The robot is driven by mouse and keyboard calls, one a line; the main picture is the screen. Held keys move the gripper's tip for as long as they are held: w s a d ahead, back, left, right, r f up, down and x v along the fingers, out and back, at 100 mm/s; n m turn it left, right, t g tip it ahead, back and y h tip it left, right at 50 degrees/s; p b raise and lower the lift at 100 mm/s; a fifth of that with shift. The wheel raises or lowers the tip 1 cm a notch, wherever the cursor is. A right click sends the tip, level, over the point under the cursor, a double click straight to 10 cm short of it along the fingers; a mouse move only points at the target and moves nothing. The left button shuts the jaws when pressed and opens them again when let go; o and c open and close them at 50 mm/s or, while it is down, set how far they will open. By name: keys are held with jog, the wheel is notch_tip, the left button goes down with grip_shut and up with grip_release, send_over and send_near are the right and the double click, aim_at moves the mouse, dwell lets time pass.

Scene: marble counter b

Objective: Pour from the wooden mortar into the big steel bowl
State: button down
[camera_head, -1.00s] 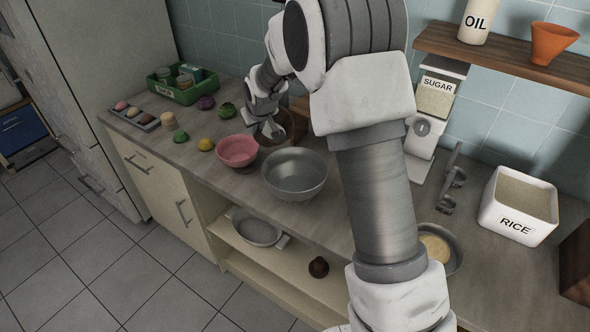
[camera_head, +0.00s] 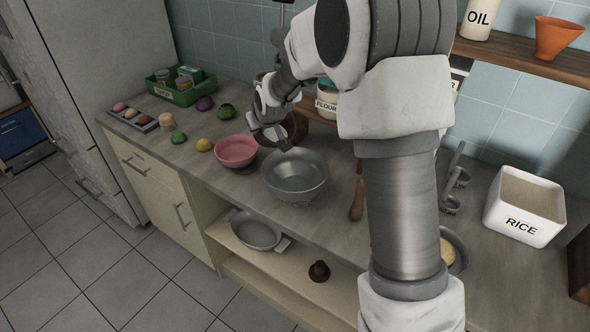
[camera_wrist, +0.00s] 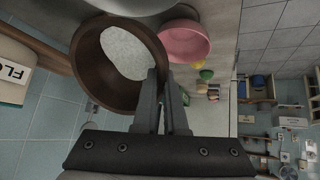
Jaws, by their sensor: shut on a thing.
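The wooden mortar (camera_wrist: 84,75) is a dark brown round vessel with pale grainy contents, seen in the wrist view. My gripper (camera_wrist: 161,82) is shut on its rim. In the head view the mortar (camera_head: 298,126) is mostly hidden behind my gripper (camera_head: 277,142), just behind the big steel bowl (camera_head: 296,178). The steel bowl stands on the counter and looks empty. Its edge shows at the top of the wrist view (camera_wrist: 140,5). I cannot tell the mortar's exact tilt or its clearance over the counter.
A pink bowl (camera_head: 237,151) stands close left of the steel bowl. A flour jar (camera_head: 326,104) is right of the mortar. A wooden-handled utensil (camera_head: 357,198) lies to the right. A rice bin (camera_head: 524,208) and a shelf (camera_head: 520,58) are farther right.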

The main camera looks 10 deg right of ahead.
aim_at(266, 138)
jog(key=shift+s+d+f+t+y+b, duration=0.15)
jog(key=shift+s+f+t+y+b, duration=0.15)
jog(key=shift+t+b, duration=0.4)
jog(key=shift+s+d+f+t+y+b, duration=0.15)
jog(key=shift+f+t+y+b, duration=0.2)
jog(key=shift+b, duration=0.55)
jog(key=shift+s+d+r+m+t+y+b, duration=0.15)
jog(key=shift+s+r+m+t+y+b, duration=0.2)
jog(key=shift+t, duration=0.5)
jog(key=shift+s+d+f+t+b, duration=0.25)
jog(key=shift+s+f+t+b, duration=0.35)
jog(key=shift+b, duration=1)
jog(key=shift+s+d+f+m+t+y+b, duration=0.2)
jog(key=shift+s+d+t+y+b, duration=0.15)
jog(key=shift+b, duration=0.3)
jog(key=shift+s+d+f+m+t+y+b, duration=0.15)
jog(key=shift+s+f+t+y+b, duration=0.1)
jog(key=shift+t+b, duration=0.3)
jog(key=shift+s+d+f+b, duration=0.1)
jog(key=shift+s+b, duration=0.15)
jog(key=shift+b, duration=0.2)
jog(key=shift+s+d+m+t+y+b, duration=0.3)
jog(key=shift+t+b, duration=0.4)
jog(key=shift+b, duration=1.2)
jog(key=shift+s+d+n+t+y+b, duration=0.1)
jog(key=shift+s+t+b, duration=0.45)
jog(key=shift+b, duration=1.4)
jog(key=shift+s+d+m+t+y+b, duration=0.2)
jog(key=shift+t+b, duration=0.65)
jog(key=shift+b, duration=1.05)
